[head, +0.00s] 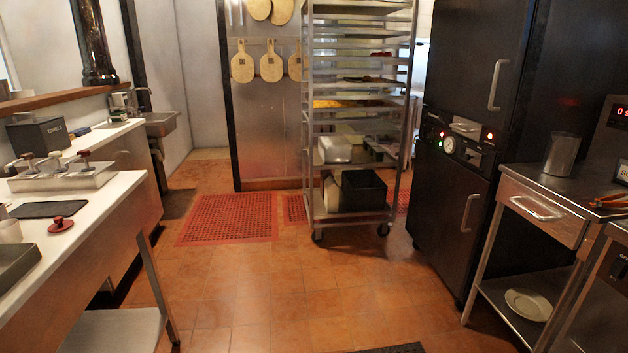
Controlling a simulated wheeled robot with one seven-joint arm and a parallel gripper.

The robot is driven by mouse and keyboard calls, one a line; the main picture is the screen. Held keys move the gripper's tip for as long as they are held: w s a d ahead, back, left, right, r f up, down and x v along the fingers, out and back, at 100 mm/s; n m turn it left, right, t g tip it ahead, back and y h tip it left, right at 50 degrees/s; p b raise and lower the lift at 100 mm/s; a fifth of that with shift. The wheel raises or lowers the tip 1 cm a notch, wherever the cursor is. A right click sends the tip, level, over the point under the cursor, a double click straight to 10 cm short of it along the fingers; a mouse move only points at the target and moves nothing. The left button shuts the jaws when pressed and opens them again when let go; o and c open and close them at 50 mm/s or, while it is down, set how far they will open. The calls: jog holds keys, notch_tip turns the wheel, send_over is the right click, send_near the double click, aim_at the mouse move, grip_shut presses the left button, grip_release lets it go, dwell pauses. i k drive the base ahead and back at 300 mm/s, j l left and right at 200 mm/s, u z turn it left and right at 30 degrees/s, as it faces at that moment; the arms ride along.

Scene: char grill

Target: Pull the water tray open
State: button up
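A tall black cabinet (450,190) stands at the right, with an upper and a lower door, each with an upright metal handle. Between the doors is a control band with a round dial, lit lamps and a small silver pull (465,127). This pull may be the front of the water tray; I cannot tell for sure from here. It looks flush with the cabinet, and both doors look closed. My gripper is not in view.
A steel table with a closed drawer (545,208) stands right of the cabinet, a white plate (528,304) on its lower shelf. A wheeled rack (312,190) is at the back. White counters (110,195) line the left. The tiled floor between is clear, with a red mat (228,218) farther back.

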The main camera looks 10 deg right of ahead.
aim_at(470, 128)
jog(key=i+z, duration=0.1)
jog(key=i, duration=0.85)
jog(key=i+j+z, duration=0.1)
jog(key=i, duration=0.8)
jog(key=i+z, duration=0.35)
jog(key=i+j+z, duration=0.3)
jog(key=i, duration=0.25)
jog(key=i+j+z, duration=0.2)
jog(key=i+z, duration=0.15)
jog(key=i, duration=0.1)
